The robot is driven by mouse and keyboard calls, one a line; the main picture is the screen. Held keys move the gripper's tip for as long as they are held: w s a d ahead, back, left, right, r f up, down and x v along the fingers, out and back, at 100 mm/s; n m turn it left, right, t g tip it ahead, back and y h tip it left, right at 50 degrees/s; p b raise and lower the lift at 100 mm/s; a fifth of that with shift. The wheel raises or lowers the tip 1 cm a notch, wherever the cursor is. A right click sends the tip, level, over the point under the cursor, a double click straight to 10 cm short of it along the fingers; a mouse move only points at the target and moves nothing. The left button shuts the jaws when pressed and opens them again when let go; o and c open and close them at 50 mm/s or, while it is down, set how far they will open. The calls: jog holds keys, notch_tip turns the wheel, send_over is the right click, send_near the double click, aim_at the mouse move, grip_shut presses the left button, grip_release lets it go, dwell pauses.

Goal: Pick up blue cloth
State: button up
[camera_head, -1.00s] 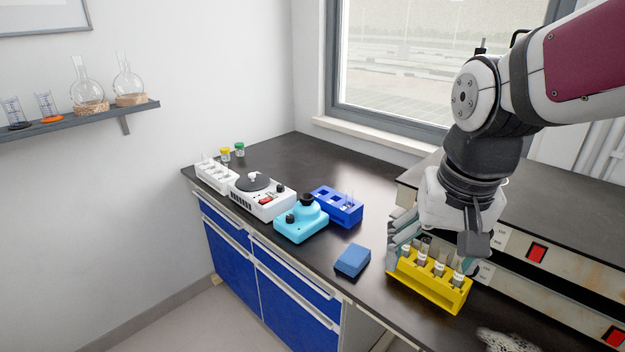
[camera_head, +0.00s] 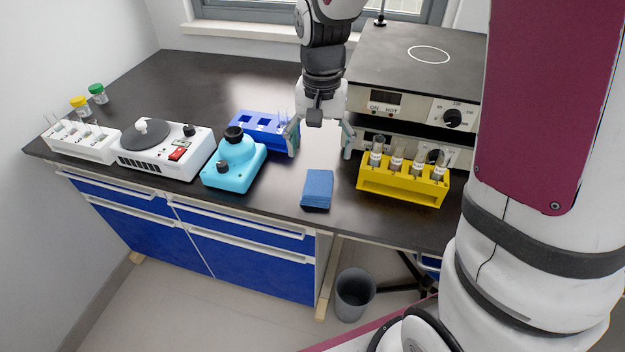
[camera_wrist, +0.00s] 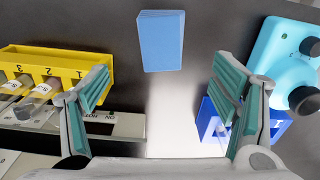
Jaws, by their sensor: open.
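The blue cloth (camera_head: 317,188) is a folded, flat rectangular stack on the black bench top, near its front edge. It also shows in the wrist view (camera_wrist: 161,40), at the top middle, ahead of the fingertips. My gripper (camera_head: 320,142) is open and empty above the bench, behind the cloth in the head view. In the wrist view its two teal-padded fingers (camera_wrist: 166,85) are spread wide, one on each side. The cloth is apart from both fingers and is fully visible.
A yellow rack (camera_head: 402,186) with tubes stands right of the cloth. A turquoise device (camera_head: 232,172) and a blue rack (camera_head: 257,131) stand to its left. A white centrifuge-like unit (camera_head: 165,158) is farther left. Hot plate units (camera_head: 440,110) stand behind the yellow rack.

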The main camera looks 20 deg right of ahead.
aim_at(318, 182)
jog(key=f, duration=0.5)
jog(key=f+b, duration=0.1)
jog(key=f, duration=0.5)
jog(key=shift+w+a+f, duration=0.1)
jog(key=shift+w+f, duration=0.05)
jog(key=shift+w, duration=0.05)
jog(key=shift+c, duration=0.6)
jog(key=c, duration=1.1)
